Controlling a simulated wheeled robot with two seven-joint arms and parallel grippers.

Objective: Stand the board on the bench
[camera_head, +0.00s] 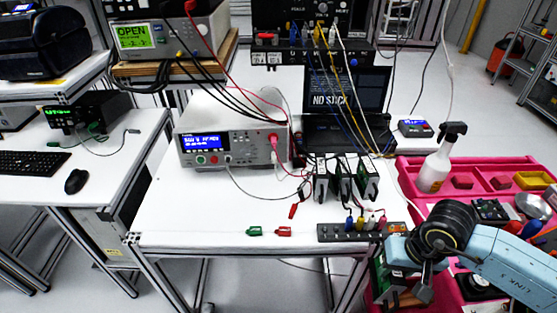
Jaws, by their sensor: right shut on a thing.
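My right arm comes in from the right edge, and my right gripper (404,291) hangs low at the bench's front right, over the pink tray's near part. It is shut on a green circuit board (379,274), which is partly hidden by the gripper and wrist. The bench (195,213) is white-topped, and the held board is beyond its front right corner. Several dark and green boards (343,178) stand upright in a row on the bench. My left gripper is not in view.
A dark terminal strip (350,233) with coloured plugs lies along the front right edge. A bench meter (205,145), laptop (345,90) and cables fill the back. Pink trays (410,171) with a spray bottle (438,165) stand right.

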